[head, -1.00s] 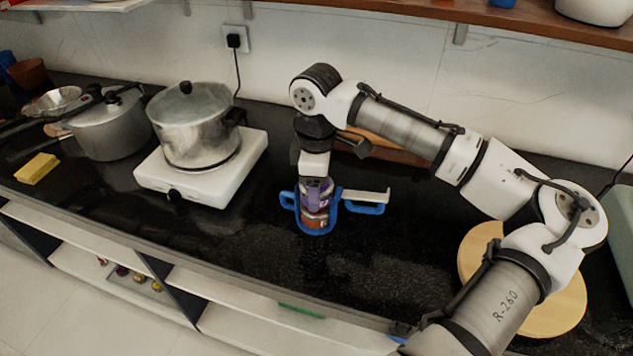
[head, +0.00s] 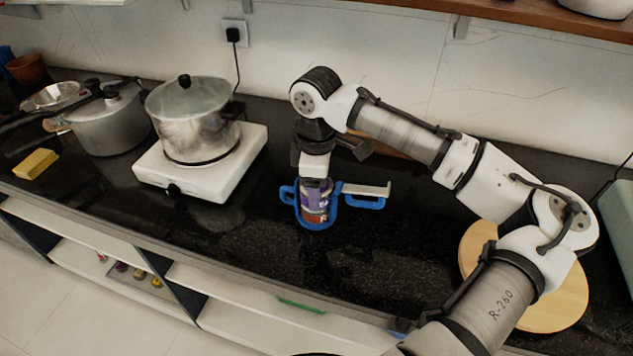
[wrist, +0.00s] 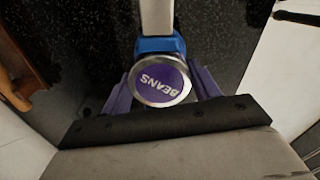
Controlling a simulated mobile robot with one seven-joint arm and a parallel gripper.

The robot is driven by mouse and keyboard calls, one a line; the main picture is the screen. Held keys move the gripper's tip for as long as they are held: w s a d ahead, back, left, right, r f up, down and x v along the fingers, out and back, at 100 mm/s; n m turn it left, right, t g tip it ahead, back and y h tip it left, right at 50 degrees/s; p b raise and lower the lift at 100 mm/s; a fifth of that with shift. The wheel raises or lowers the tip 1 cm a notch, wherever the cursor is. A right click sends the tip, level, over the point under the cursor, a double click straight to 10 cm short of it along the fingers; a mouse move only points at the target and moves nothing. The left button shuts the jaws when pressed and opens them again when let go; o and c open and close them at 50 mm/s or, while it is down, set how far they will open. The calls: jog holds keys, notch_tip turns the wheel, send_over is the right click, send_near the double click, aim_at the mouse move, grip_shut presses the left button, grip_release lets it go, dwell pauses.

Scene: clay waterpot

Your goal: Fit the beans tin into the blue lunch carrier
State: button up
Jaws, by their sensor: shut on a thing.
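The beans tin (head: 316,205) has a purple label and stands upright within the blue lunch carrier (head: 303,222) on the black counter. The carrier's blue frame shows around the tin's lower part, with a handle on each side; whether the tin rests on its floor is hidden. My gripper (head: 316,181) is above, shut on the tin's upper part. In the wrist view the tin's purple lid (wrist: 161,82) reads BEANS and sits between my purple fingers (wrist: 160,95). A blue part of the carrier (wrist: 160,46) with a pale bar shows just beyond the lid.
A white hotplate (head: 207,180) with a large lidded pot (head: 192,125) stands to the left. A pressure cooker (head: 110,125) and yellow sponge (head: 36,163) are farther left. A round wooden board (head: 555,305) lies at right. The counter in front of the carrier is clear.

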jog(key=o, duration=1.5)
notch_tip(320, 180, up, 11)
jog(key=p, duration=1)
jog(key=shift+f, duration=0.15)
dwell(0.5)
